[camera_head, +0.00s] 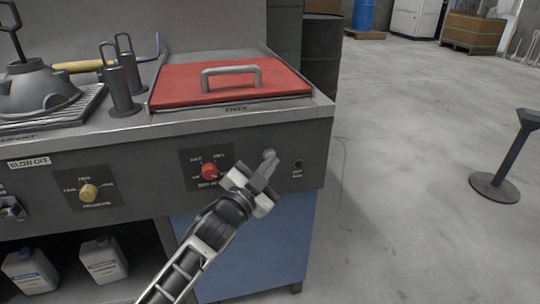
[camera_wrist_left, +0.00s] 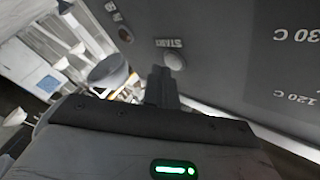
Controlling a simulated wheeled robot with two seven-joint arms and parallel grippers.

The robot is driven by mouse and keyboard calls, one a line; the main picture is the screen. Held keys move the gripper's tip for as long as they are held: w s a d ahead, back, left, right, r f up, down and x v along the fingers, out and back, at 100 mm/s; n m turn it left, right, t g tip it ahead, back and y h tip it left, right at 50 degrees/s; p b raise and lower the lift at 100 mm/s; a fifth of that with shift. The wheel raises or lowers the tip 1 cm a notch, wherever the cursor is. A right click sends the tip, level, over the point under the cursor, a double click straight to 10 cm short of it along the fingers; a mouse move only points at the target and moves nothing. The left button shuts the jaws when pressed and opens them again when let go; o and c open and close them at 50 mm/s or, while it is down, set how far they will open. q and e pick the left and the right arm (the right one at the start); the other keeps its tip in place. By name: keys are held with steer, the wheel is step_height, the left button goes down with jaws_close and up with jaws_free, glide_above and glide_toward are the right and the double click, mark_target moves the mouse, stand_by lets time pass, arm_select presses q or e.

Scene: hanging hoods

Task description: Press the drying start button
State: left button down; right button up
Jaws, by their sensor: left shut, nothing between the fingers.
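The start button is a small pale round button on the dark front panel. In the left wrist view, the start button (camera_wrist_left: 174,61) has the word START beside it, upside down. In the head view, the pale button (camera_head: 269,153) shows at the tip of my left gripper. My left gripper (camera_head: 264,168) is shut and empty, in front of the panel. In the left wrist view its fingertips (camera_wrist_left: 161,74) sit right beside the button and overlap its edge in the picture. I cannot tell whether they touch it.
A red dial (camera_head: 209,171) is left of the gripper, and a dark round button (camera_head: 298,164) is to its right. A red lid (camera_head: 230,84) with a grey handle lies on the counter above. A black post (camera_head: 510,160) stands on the open floor at right.

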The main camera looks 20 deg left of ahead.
arm_select(q)
steer(key=shift+w, duration=0.1)
steer(key=shift+w+a, duration=0.2)
stand_by(0.4)
steer(key=shift+s+d, duration=0.1)
steer(key=shift+s, duration=0.1)
steer(key=shift+s+d+p, duration=0.35)
steer(key=shift+s+p, duration=0.05)
steer(key=shift+s, duration=0.05)
